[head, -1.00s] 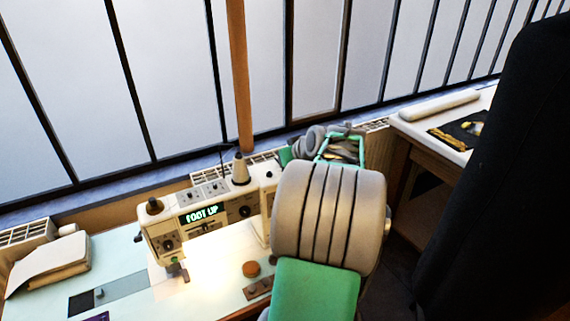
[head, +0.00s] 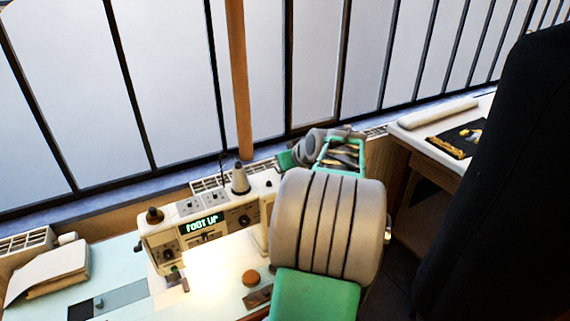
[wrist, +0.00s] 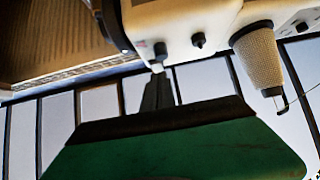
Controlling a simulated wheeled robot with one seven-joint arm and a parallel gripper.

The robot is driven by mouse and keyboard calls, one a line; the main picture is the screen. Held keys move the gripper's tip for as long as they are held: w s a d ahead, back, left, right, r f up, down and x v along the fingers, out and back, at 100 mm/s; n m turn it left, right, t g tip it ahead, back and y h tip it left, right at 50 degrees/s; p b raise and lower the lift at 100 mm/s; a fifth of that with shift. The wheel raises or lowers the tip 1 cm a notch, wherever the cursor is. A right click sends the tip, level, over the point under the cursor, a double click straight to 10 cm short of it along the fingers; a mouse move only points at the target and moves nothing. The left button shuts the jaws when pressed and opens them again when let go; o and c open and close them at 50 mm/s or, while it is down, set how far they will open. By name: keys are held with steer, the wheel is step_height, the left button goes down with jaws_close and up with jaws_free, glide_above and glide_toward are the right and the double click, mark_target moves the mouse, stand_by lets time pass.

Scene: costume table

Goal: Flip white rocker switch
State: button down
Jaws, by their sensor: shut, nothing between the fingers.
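The cream sewing machine (head: 205,232) stands on the pale table, its display lit with green letters. In the wrist view its body (wrist: 185,25) fills the top centre. A small white part, which looks like the white rocker switch (wrist: 157,67), shows at the lower edge of that body. My gripper (wrist: 157,78) is shut and empty, its dark fingers pointing at this white part. The tips are very close to it; I cannot tell whether they touch. In the head view the switch cannot be made out, and my arm covers the area right of the machine.
A thread cone (head: 240,178) stands on the machine's top, and also shows in the wrist view (wrist: 258,55). A round orange-brown object (head: 251,277) lies on the table in front. Folded cloth (head: 50,270) lies at the left. A dark form (head: 500,180) blocks the right side.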

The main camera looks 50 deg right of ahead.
steer(key=r+p, duration=0.1)
steer(key=r, duration=0.2)
steer(key=shift+s+r+p, duration=0.2)
steer(key=shift+r+p, duration=0.15)
steer(key=b+v, duration=0.2)
steer(key=v, duration=0.8)
steer(key=shift+s+f, duration=0.3)
steer(key=shift+s, duration=0.05)
steer(key=shift+a, duration=0.15)
